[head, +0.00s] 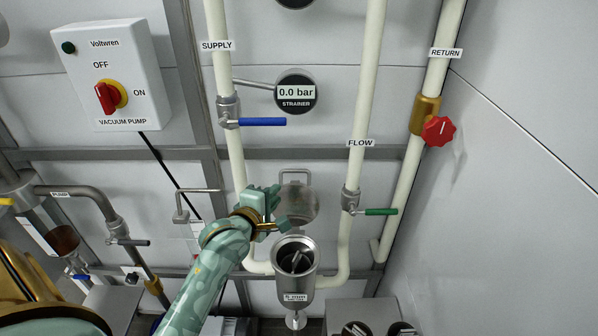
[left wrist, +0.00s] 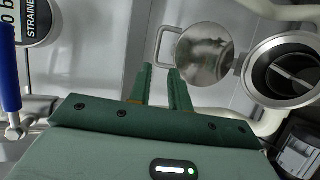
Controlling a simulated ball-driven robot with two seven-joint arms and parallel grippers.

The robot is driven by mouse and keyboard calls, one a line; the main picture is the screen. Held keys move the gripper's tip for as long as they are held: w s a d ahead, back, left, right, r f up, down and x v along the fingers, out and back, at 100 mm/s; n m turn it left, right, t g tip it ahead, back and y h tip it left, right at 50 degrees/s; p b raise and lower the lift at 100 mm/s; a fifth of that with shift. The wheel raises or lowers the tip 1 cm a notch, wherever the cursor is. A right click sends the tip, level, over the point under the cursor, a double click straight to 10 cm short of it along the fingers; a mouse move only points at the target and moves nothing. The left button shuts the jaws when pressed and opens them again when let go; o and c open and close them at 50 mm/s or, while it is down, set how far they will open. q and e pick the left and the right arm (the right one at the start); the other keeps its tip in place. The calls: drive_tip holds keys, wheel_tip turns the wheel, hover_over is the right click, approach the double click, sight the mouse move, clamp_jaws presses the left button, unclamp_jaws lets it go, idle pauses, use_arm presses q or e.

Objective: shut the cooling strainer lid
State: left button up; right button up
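The cooling strainer (head: 296,262) is a steel cup standing open between the two white pipes, with a dark inside and a handle-like part in it. Its round steel lid (head: 299,204) stands raised behind the mouth, with a loop handle at its top. My left gripper (head: 280,206) is just left of the lid in the head view, partly overlapping its edge. In the left wrist view, the green fingers (left wrist: 160,70) are apart with nothing between them. The lid (left wrist: 207,57) and the strainer (left wrist: 284,72) are right of them. My right gripper is out of view.
A blue-handled valve (head: 262,122) is on the supply pipe, and a green-handled valve (head: 378,211) is on the flow pipe. The strainer gauge (head: 295,93) reads 0.0 bar. A red knob (head: 438,131) is on the return pipe. A vacuum pump box (head: 110,75) hangs upper left.

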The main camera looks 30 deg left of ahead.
sight(298, 172)
use_arm(q)
drive_tip(key=b+x, duration=0.3)
drive_tip(key=x, duration=1.3)
drive_tip(key=shift+w+b, duration=0.15)
drive_tip(key=shift+b, duration=0.15)
clamp_jaws()
